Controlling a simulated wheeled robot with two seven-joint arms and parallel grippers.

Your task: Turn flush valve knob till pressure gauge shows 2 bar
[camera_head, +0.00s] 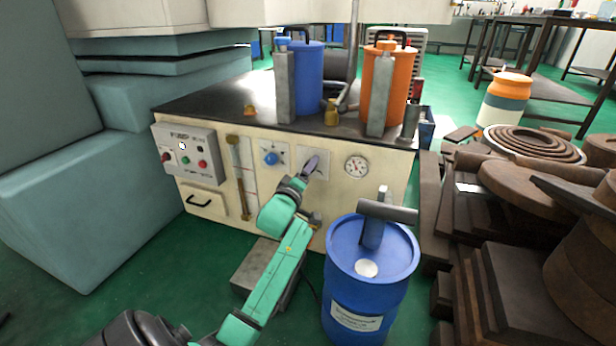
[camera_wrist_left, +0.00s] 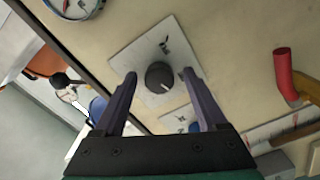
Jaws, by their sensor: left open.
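A black round knob (camera_wrist_left: 160,75) with a white pointer mark sits on a pale square plate on the machine's cream front panel. In the wrist view my left gripper (camera_wrist_left: 159,78) is open, one finger to each side of the knob, with visible space on both sides. In the head view my left gripper (camera_head: 311,167) is at that plate and hides the knob. The round pressure gauge (camera_head: 357,166) is to the right of the plate; its needle reading is too small to tell. Part of the gauge (camera_wrist_left: 76,5) is cut off in the wrist view. My right gripper is not in view.
A blue knob (camera_head: 270,158) is on the neighbouring plate, left of the gripper. A sight tube (camera_head: 240,178) and switch box (camera_head: 187,152) are farther left. A blue drum (camera_head: 365,285) with a grey T-shaped fitting stands right of my arm. Dark stacked parts fill the right.

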